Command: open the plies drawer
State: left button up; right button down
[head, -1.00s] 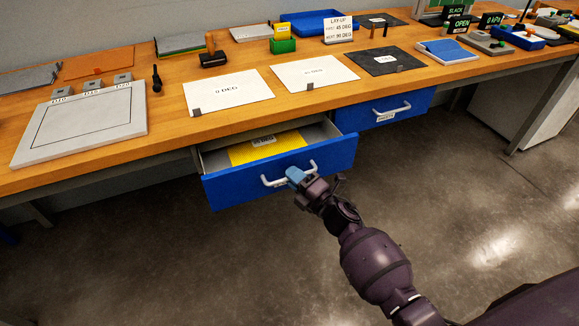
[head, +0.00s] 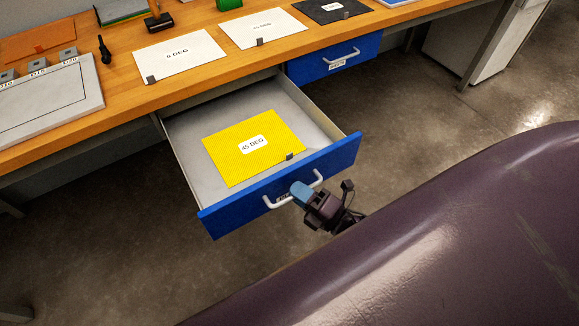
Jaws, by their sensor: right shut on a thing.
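The plies drawer (head: 235,212), with a blue front, stands pulled far out from under the wooden bench. A yellow sheet labelled 45 DEG (head: 230,165) lies flat on its grey floor. My right gripper (head: 301,194) is shut on the drawer's white handle (head: 316,181), towards the handle's right part. The label on the drawer front is mostly hidden behind the handle and gripper. My left gripper is not in view.
A second blue drawer (head: 360,60) to the right is shut. On the bench (head: 115,100) lie a 0 DEG sheet (head: 180,57), another white sheet (head: 262,27), a dark sheet (head: 325,8) and a grey plate (head: 50,108). The floor in front is clear.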

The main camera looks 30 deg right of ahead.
jog(key=shift+s, duration=0.7)
jog(key=c, duration=1.5)
grip_release()
jog(key=shift+o, duration=0.2)
jog(key=v, duration=1.1)
jog(key=shift+b, duration=0.35)
jog(key=shift+w, duration=0.1)
